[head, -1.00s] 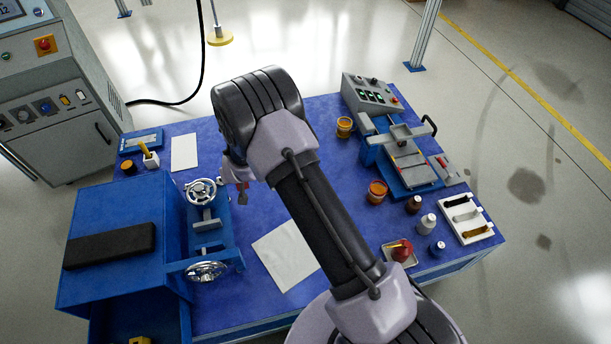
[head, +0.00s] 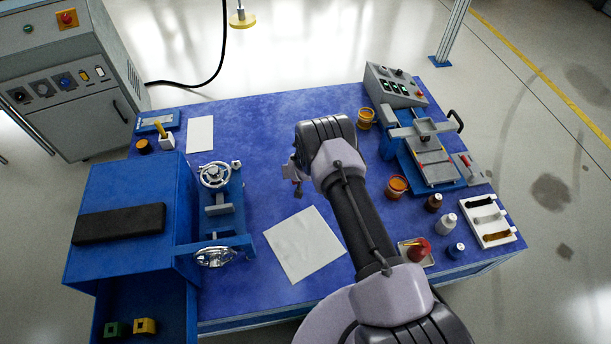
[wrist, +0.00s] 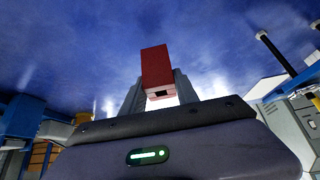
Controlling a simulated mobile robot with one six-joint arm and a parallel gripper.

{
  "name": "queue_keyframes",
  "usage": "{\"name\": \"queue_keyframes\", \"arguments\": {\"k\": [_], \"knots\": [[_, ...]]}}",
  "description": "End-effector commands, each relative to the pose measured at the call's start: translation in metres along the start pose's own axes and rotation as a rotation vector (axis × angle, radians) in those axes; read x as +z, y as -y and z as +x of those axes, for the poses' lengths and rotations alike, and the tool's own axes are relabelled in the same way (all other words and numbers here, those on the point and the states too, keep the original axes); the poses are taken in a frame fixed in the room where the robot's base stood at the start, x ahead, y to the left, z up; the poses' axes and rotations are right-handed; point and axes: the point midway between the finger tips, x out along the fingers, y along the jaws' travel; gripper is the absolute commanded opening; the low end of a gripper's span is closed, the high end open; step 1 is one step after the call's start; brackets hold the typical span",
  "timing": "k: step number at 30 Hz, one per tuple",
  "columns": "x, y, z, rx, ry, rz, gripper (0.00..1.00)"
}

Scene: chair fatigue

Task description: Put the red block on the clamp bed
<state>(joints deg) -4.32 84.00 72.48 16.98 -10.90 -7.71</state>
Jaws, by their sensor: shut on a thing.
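The red block (wrist: 156,68) is held upright between the two grey fingers of my gripper (wrist: 158,92) in the wrist view. In the head view my gripper (head: 297,180) is above the middle of the blue table, and the block is too small there to make out clearly. I cannot tell for sure which fixture is the clamp bed. A blue fixture (head: 421,177) with grey plates and a black handle stands at the right, well apart from my gripper. Another blue fixture with two handwheels (head: 215,174) stands left of my gripper.
A white sheet (head: 304,245) lies mid-table. Orange-lidded jars (head: 397,186), small bottles (head: 447,224) and a white tray (head: 506,238) crowd the right side. A blue cabinet (head: 120,238) with an open drawer stands at left. The table's back middle is clear.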

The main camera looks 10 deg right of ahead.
Motion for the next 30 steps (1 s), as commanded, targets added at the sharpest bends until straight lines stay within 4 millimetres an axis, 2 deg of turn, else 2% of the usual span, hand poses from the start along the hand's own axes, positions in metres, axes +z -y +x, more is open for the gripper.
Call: {"name": "queue_keyframes", "arguments": {"k": [1,3,7,14,24,25,28,30], "knots": [[-0.003,-0.012,0.007,0.002,-0.003,0.003,0.00],[-0.007,-0.024,0.010,0.001,-0.003,0.001,0.00],[-0.011,-0.035,0.013,0.000,-0.002,0.000,0.00],[0.008,-0.036,0.044,0.000,0.000,0.000,0.00],[0.008,-0.036,0.044,0.000,-0.001,0.000,0.00],[0.009,-0.036,0.044,0.000,0.000,0.000,0.38],[0.009,-0.036,0.044,0.000,0.000,0.000,0.58],[0.009,-0.036,0.044,0.000,0.000,0.000,0.58]]}}
